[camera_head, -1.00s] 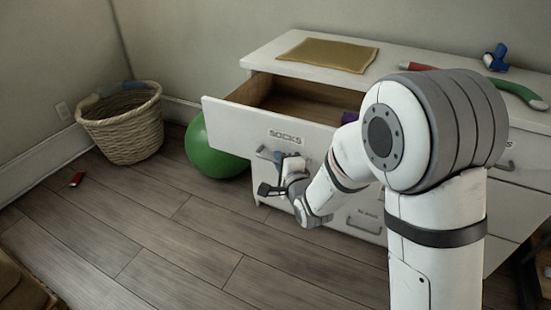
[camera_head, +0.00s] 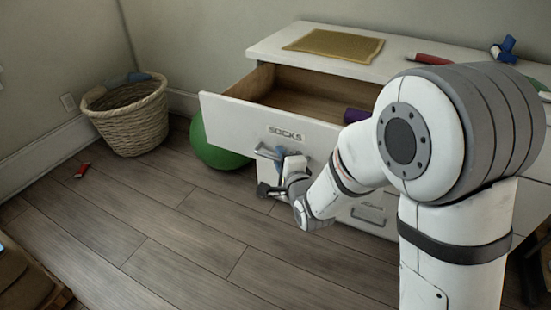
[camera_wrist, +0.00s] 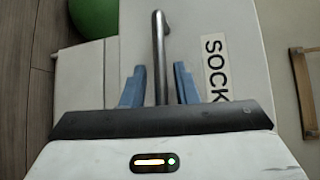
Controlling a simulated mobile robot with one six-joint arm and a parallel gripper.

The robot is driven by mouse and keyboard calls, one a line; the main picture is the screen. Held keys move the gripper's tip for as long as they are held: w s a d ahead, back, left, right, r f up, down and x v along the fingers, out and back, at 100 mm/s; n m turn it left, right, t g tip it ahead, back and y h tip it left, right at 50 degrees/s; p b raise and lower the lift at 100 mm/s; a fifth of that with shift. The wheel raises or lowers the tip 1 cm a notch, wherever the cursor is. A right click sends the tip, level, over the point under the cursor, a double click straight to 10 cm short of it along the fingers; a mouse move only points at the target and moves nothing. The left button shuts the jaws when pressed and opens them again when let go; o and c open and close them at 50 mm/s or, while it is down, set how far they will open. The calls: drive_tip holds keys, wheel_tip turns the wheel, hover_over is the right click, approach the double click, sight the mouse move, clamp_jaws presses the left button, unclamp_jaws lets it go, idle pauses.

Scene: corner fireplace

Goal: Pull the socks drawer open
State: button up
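The socks drawer (camera_head: 235,112) is the white top-left drawer of the dresser. It is pulled well out, with its wooden inside showing and a purple item (camera_head: 356,115) in it. Its label reads SOCKS; part of the label (camera_wrist: 215,68) shows in the wrist view. My gripper (camera_head: 277,157) is at the metal handle on the drawer front. In the wrist view, the blue fingers of my gripper (camera_wrist: 159,75) stand apart on both sides of the handle bar (camera_wrist: 159,45), with a visible gap on each side. My arm hides the drawer's right part.
A green ball (camera_head: 215,145) sits on the floor beside the dresser. A wicker basket (camera_head: 132,120) stands by the wall, with a small red item (camera_head: 83,170) nearby. A yellow mat (camera_head: 334,45) lies on the dresser top.

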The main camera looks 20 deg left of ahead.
drive_tip(key=shift+o, duration=0.4)
drive_tip(key=shift+s+a+r, duration=0.1)
drive_tip(key=shift+s+d+r, duration=0.1)
drive_tip(key=shift+s+d, duration=0.2)
drive_tip(key=shift+s, duration=0.1)
drive_tip(key=f+p+v, duration=0.1)
drive_tip(key=v, duration=0.5)
drive_tip(key=shift+s+d+r+p, duration=0.25)
drive_tip(key=shift+d+r+p, duration=0.1)
drive_tip(key=shift+r, duration=0.1)
drive_tip(key=shift+r, duration=0.1)
drive_tip(key=d+r+n+g+h+p, duration=0.4)
drive_tip(key=d+r+n+h+p, duration=0.3)
drive_tip(key=d+r+p, duration=1.25)
drive_tip(key=s+d+r+n+g+h+p, duration=0.3)
drive_tip(key=s+d+r+n+g+p, duration=0.1)
drive_tip(key=s+d+r+p, duration=0.7)
drive_tip(key=s+d+r+g, duration=0.1)
drive_tip(key=s+r, duration=0.2)
drive_tip(key=r, duration=0.2)
drive_tip(key=shift+n+g+p, duration=0.3)
drive_tip(key=shift+g, duration=0.1)
